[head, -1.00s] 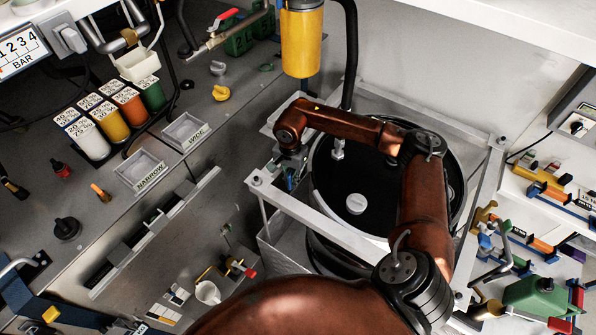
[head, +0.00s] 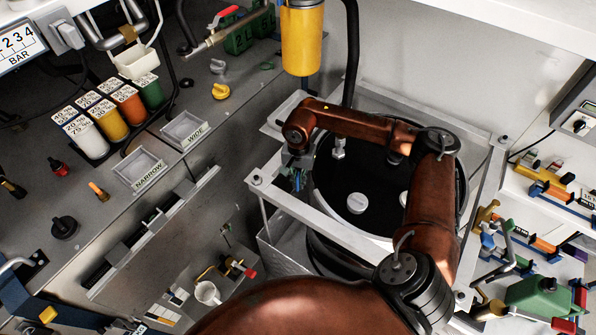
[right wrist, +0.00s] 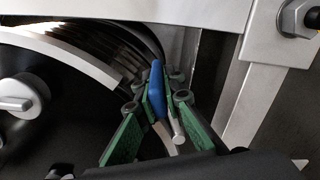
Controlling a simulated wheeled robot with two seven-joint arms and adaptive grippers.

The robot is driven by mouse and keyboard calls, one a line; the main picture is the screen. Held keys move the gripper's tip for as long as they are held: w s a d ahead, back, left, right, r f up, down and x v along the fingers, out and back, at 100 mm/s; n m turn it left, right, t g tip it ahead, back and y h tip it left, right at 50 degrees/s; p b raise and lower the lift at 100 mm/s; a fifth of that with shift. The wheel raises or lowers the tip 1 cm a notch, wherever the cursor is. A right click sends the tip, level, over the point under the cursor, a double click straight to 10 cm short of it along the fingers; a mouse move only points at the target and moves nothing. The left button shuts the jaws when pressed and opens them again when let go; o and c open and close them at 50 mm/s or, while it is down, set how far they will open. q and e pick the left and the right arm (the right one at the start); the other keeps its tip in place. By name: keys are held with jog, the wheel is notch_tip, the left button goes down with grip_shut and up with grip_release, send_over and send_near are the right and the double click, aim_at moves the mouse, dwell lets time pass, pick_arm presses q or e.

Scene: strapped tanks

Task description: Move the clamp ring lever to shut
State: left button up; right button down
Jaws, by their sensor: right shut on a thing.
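The black drum (head: 340,175) stands inside a pale metal frame, with a light clamp ring (head: 378,240) around its rim. The ring also shows as a pale curved band in the right wrist view (right wrist: 75,52). The blue-gripped lever (right wrist: 157,88) with a bare metal end stands beside the drum's edge, inside the frame corner. My right gripper (head: 298,180) is at the drum's left side. In the right wrist view its green-padded fingers (right wrist: 160,92) are shut on the lever's blue part. The lever's joint with the ring is hidden. My left gripper is not in view.
The frame's bars (head: 330,225) pass close to my right gripper, with a bolted corner post (right wrist: 295,18) nearby. A yellow cylinder (head: 301,40) and black hose (head: 351,50) stand behind. A bench with coloured bins (head: 88,135) lies left; shelves with tools lie right.

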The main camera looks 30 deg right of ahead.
jog(key=shift+s+d+n, duration=0.45)
jog(key=shift+n, duration=0.25)
jog(key=shift+d, duration=0.1)
jog(key=shift+s+d+n+b, duration=0.5)
jog(key=shift+d+n+b, duration=0.1)
jog(key=shift+d+n, duration=0.15)
jog(key=c, duration=2)
grip_release()
jog(key=shift+o, duration=0.2)
jog(key=shift+a, duration=0.1)
jog(key=shift+r, duration=0.15)
